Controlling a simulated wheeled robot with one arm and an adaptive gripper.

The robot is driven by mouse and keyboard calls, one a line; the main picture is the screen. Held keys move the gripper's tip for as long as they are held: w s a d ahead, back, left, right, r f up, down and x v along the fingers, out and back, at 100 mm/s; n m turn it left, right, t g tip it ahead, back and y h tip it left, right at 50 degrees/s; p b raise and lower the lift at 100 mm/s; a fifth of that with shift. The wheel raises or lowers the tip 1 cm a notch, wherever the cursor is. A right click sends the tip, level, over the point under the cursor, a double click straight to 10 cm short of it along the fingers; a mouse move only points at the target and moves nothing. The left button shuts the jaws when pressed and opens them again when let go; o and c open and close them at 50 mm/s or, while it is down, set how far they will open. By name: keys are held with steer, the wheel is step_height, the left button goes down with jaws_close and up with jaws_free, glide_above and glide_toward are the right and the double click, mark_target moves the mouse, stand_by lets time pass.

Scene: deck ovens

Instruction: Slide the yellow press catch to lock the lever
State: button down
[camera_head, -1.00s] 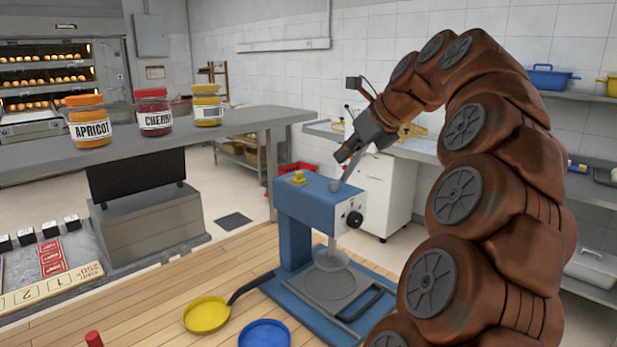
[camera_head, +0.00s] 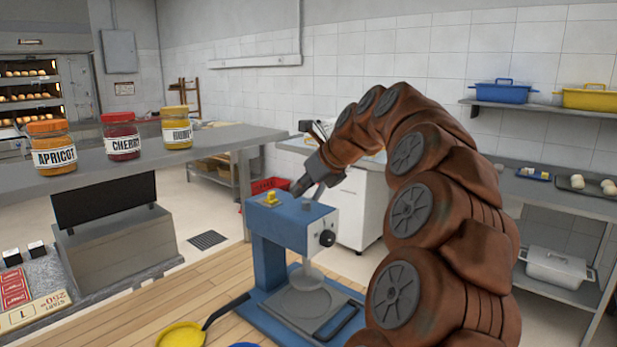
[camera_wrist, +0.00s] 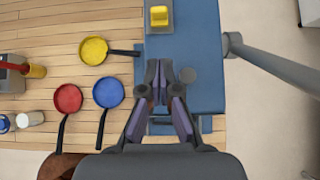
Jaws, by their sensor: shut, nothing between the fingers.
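The blue press (camera_head: 290,222) stands on the wooden table. Its yellow catch (camera_head: 271,199) sits on top at the left end, on a small grey plate; in the wrist view the yellow catch (camera_wrist: 159,16) is at the top, beyond the fingertips. The grey lever (camera_wrist: 275,66) runs off to the right side of the press in the wrist view. My gripper (camera_head: 299,193) is above the press top, to the right of the catch. In the wrist view my gripper (camera_wrist: 160,68) is shut and empty, pointing down over the blue surface. I cannot tell its exact height above it.
A yellow pan (camera_wrist: 94,50), a red pan (camera_wrist: 68,98) and a blue pan (camera_wrist: 108,92) lie on the table left of the press. Three jars, the nearest labelled apricot (camera_head: 53,148), stand on a grey shelf behind.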

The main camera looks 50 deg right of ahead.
mark_target(273, 198)
steer(key=w, duration=0.1)
steer(key=w+f+p, duration=0.1)
steer(key=w, duration=0.1)
steer(key=w+f, duration=0.1)
steer(key=w, duration=0.1)
steer(key=shift+f+p, duration=0.15)
steer(key=shift+p, duration=0.25)
steer(key=shift+w, duration=0.75)
steer(key=shift+d, duration=0.15)
